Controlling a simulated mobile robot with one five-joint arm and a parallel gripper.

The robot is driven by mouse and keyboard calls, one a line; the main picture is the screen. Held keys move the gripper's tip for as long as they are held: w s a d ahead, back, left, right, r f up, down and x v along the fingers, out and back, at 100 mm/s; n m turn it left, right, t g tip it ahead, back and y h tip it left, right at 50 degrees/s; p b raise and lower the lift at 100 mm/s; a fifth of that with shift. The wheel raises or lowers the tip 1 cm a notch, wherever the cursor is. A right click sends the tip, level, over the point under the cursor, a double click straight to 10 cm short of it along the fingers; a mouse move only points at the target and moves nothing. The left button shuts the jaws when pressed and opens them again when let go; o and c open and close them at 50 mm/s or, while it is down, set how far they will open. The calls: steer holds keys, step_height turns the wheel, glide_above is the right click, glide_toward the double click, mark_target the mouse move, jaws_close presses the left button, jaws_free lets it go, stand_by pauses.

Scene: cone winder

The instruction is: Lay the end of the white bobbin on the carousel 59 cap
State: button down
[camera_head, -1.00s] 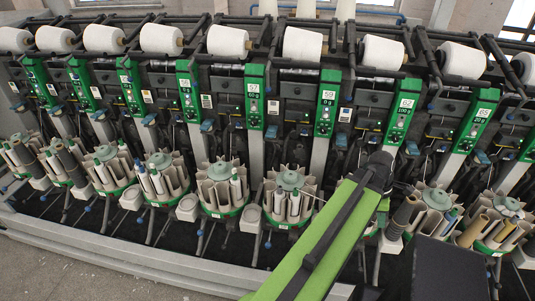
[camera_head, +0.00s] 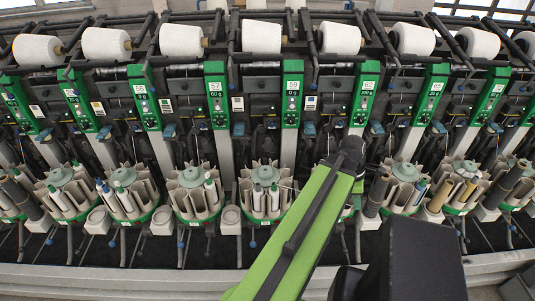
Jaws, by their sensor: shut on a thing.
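The 59 sign (camera_head: 293,85) is on a green panel near the middle. The carousel below it (camera_head: 283,208) has a grey-green cap (camera_head: 266,174) on top and pale upright pockets around it. A white bobbin (camera_head: 258,199) and another white bobbin (camera_head: 274,199) stand upright at its front. I cannot tell whether a loose thread end lies on the cap. My green arm reaches up from the bottom, just right of this carousel, and ends in a black wrist. My gripper's jaws are hidden behind the arm.
More carousels stand in a row on both sides, including one at the left (camera_head: 195,180) and one with dark and tan tubes at the right (camera_head: 464,190). White cones (camera_head: 262,37) lie along the top. A pale rail (camera_head: 120,280) runs along the front.

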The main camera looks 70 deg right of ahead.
steer(key=w+d+n, duration=0.2)
steer(key=w+d, duration=0.4)
steer(key=w, duration=0.3)
steer(key=n+h, duration=0.2)
steer(key=n, duration=0.3)
glide_toward(267, 169)
steer(key=shift+s+d+f+t, duration=0.3)
steer(key=shift+s+d+f, duration=0.2)
steer(key=shift+s, duration=0.2)
step_height(267, 169, down, 4)
steer(key=b, duration=0.3)
steer(key=shift+r+b, duration=0.1)
steer(key=shift+b, duration=0.3)
steer(key=shift+s+f+b, duration=0.2)
steer(key=shift+f+b, duration=0.3)
